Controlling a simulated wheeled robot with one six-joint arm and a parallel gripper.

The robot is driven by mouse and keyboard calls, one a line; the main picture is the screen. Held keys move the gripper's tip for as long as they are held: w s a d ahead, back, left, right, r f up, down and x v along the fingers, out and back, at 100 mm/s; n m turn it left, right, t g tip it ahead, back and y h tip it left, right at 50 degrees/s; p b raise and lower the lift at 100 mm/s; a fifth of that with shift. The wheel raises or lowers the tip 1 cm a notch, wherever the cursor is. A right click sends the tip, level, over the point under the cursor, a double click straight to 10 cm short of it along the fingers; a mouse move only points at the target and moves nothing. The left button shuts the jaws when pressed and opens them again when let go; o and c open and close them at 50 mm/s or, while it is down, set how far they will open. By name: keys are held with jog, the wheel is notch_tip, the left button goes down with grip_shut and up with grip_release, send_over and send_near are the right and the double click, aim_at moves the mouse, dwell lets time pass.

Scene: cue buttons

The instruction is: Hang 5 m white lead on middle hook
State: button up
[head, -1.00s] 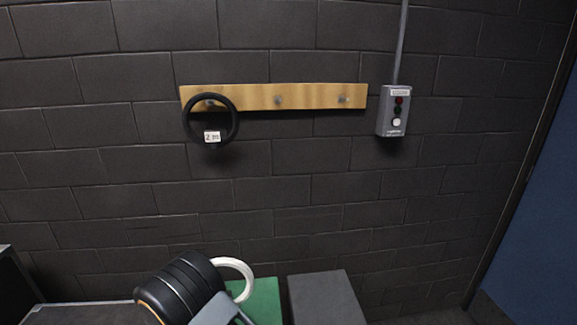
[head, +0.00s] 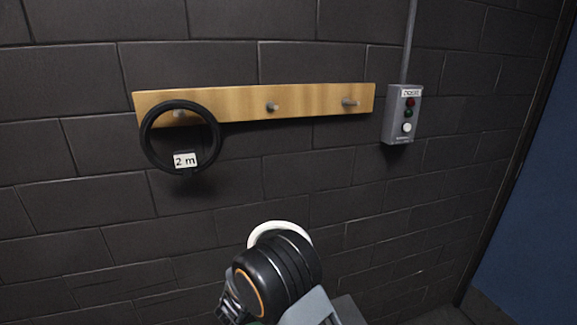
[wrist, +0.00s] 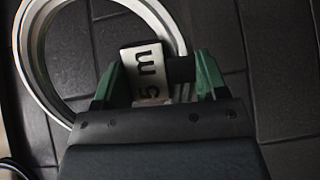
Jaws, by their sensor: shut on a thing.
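The white lead (head: 279,228) is a coiled ring, partly hidden behind my arm in the head view. In the wrist view the white lead (wrist: 41,62) hangs in my gripper (wrist: 155,85), with its "5 m" tag (wrist: 149,72) between the green fingers. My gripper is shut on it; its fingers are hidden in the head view. The middle hook (head: 271,107) is a bare metal peg on the wooden board (head: 232,103), above and beyond the lead. The lead is apart from the board.
A black coil (head: 148,150) tagged "2 m" hangs on the left hook. The right hook (head: 350,102) is bare. A grey control box (head: 399,128) with red, green and white buttons is on the wall right of the board. The wall below the board is clear.

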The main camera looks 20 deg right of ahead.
jog(key=w+r, duration=0.1)
jog(key=r, duration=0.4)
jog(key=w+r+b, duration=0.1)
jog(key=r, duration=0.2)
jog(key=shift+w+a+r, duration=0.15)
jog(key=shift+w+a, duration=0.1)
jog(key=shift+w, duration=0.1)
jog(key=shift+t, duration=0.5)
jog(key=r, duration=0.7)
jog(key=r+b, duration=0.1)
jog(key=r, duration=0.3)
jog(key=shift+w+d+r, duration=0.1)
jog(key=shift+w+r, duration=0.15)
jog(key=shift+r, duration=0.1)
jog(key=s+d+r+n+t+y+b, duration=0.1)
jog(key=s+r, duration=0.1)
jog(key=r, duration=0.6)
jog(key=s+d+r+b, duration=0.1)
jog(key=s+r, duration=0.2)
jog(key=r, duration=0.6)
jog(key=w+f+p, duration=0.1)
jog(key=w, duration=0.2)
jog(key=w+f+p, duration=0.1)
jog(key=w+p, duration=0.1)
jog(key=w, duration=0.2)
jog(key=w+f+p, duration=0.1)
jog(key=w+p, duration=0.1)
jog(key=w, duration=0.1)
jog(key=shift+w+f, duration=0.1)
jog(key=shift+w, duration=0.15)
